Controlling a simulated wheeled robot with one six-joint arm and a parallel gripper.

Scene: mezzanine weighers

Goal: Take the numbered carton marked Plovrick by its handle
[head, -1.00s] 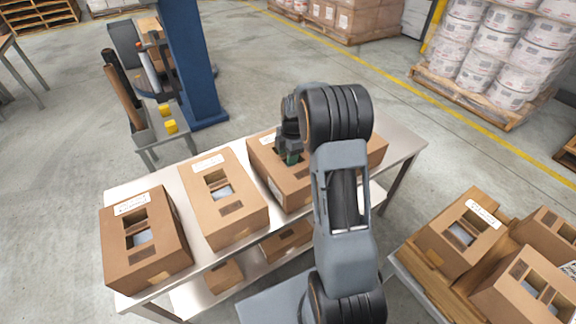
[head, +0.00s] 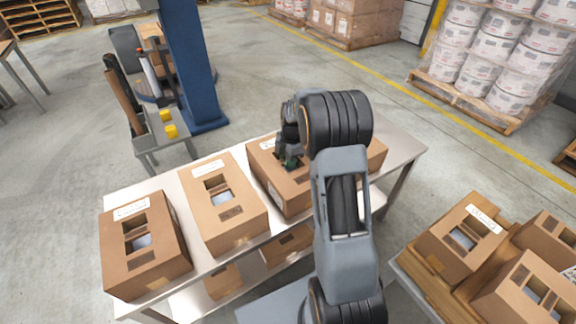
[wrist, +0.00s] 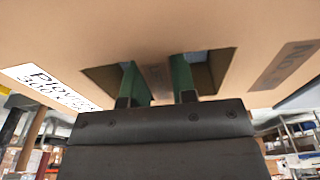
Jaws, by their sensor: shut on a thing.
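The carton (head: 290,198) under my gripper is brown cardboard and stands third from the left on the steel table, partly hidden by my arm. In the wrist view its top (wrist: 210,30) has a white label (wrist: 48,84) reading "Plovrick" with a number line that starts with 300. Two cut-outs flank a cardboard strip, the handle (wrist: 157,80). My gripper (head: 290,162) has its green fingers in the two cut-outs, one on each side of the handle, shut on it. In the head view the carton appears to rest on the table.
Two similar cartons (head: 145,262) (head: 232,225) stand left on the table (head: 400,147). Part of another (head: 377,152) shows right of my arm. More cartons (head: 455,252) sit on a pallet at right. A blue column (head: 190,70) stands behind.

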